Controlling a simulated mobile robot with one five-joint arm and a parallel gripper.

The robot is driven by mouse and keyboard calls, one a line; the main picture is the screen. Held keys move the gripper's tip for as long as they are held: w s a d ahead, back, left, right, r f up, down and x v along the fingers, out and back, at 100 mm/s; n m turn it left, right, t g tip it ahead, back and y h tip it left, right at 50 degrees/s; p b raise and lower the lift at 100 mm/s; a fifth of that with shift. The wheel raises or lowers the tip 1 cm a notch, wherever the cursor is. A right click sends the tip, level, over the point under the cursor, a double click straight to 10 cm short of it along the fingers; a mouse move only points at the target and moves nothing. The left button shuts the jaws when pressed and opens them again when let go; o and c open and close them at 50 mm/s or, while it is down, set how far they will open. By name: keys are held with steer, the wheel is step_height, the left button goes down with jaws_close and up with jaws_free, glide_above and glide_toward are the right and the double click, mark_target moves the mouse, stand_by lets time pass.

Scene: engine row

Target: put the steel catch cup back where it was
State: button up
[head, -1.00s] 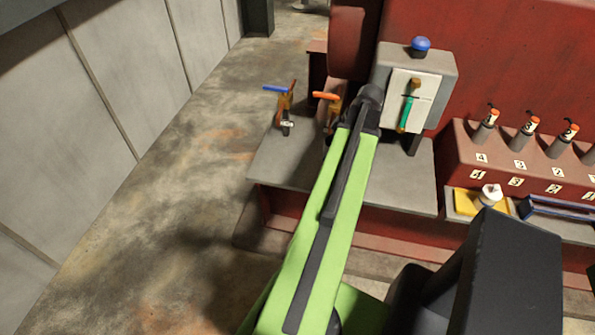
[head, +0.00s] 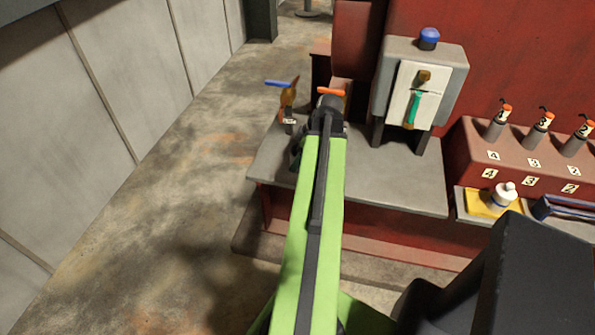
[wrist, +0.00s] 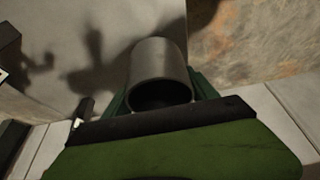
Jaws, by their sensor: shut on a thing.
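The steel catch cup (wrist: 160,68) is a plain grey metal cylinder in the wrist view, its dark open mouth turned toward the camera. My gripper (wrist: 158,103) is shut on it, with green jaw parts showing at both sides of the cup. A shelf surface lies behind the cup, with shadows on it; I cannot tell whether the cup touches it. In the head view my arm hides the cup and the jaws. Two brass valves stand by the arm's end, one with a blue lever (head: 279,84) and one with an orange lever (head: 331,92).
The grey shelf (head: 395,185) has free room right of my arm. A grey box with a blue dome (head: 429,38) and a green lever (head: 415,107) stands at its back. Numbered injectors, a white bottle (head: 504,195) and a yellow cloth (head: 485,204) are at the right.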

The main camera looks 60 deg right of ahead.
steer(key=shift+w, duration=0.1)
step_height(320, 180, down, 4)
steer(key=b, duration=0.4)
steer(key=shift+f, duration=0.2)
steer(key=shift+r, duration=0.2)
steer(key=shift+f, duration=0.1)
steer(key=o, duration=1.5)
steer(key=shift+c, duration=0.2)
steer(key=shift+r+p, duration=0.3)
steer(key=shift+r, duration=0.05)
steer(key=p+v, duration=1.1)
steer(key=shift+r, duration=0.4)
steer(key=shift+f, duration=0.15)
